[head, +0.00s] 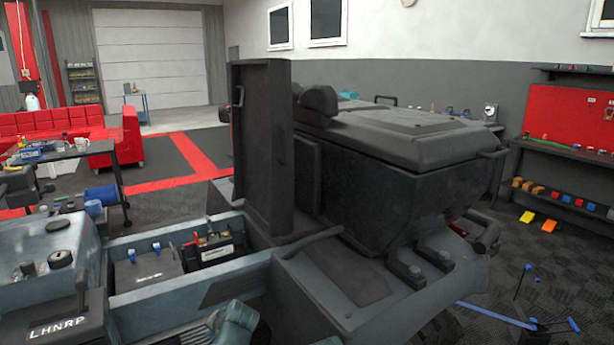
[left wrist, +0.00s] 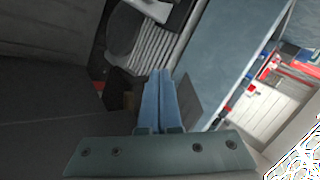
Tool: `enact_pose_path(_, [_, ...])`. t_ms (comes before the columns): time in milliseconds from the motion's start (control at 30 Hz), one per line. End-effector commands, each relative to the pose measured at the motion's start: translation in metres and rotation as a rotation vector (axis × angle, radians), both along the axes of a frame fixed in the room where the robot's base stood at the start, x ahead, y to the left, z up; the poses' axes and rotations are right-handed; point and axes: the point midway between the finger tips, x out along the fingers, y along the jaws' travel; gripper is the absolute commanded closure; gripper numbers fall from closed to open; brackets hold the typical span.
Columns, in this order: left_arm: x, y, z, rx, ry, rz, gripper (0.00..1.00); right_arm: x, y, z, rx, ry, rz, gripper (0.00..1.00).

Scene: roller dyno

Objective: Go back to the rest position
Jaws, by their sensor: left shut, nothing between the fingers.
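The task names no object apart from my arms. My left gripper (head: 236,318) shows at the bottom edge of the head view, in front of the open grey-blue compartment of the vehicle. In the left wrist view, the two blue fingers of my left gripper (left wrist: 159,82) lie together, shut, with nothing between them. My right gripper is in neither view.
The dark vehicle (head: 420,185) fills the middle, with an upright raised panel (head: 262,150). Its open compartment holds a black battery (head: 215,250). A labelled control panel (head: 55,318) is at left.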

Motion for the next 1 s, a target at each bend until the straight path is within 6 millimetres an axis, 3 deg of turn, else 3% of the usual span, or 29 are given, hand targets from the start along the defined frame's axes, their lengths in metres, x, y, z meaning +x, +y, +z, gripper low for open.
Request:
enact_pose_path(33, [-0.024,-0.028,-0.011,-0.068,0.043,0.011,1.00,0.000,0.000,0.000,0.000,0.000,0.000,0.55])
enact_pose_path(100, [-0.053,-0.063,-0.026,-0.162,0.112,0.035,1.00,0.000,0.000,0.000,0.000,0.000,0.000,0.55])
enact_pose_path(200, [-0.091,-0.104,-0.040,-0.266,0.209,0.064,1.00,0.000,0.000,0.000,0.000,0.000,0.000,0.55])
enact_pose_path(400, [-0.157,-0.162,-0.054,-0.399,0.383,0.095,1.00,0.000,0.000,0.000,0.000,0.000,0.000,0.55])
enact_pose_path(567, [-0.206,-0.196,-0.056,-0.466,0.513,0.107,1.00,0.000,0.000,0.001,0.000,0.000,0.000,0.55])
enact_pose_path(600, [-0.199,-0.193,-0.038,-0.464,0.502,0.111,1.00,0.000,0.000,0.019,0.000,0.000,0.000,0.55])
enact_pose_path(1000, [-0.197,-0.192,0.046,-0.462,0.497,0.110,1.00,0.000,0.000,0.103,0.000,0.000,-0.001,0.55])
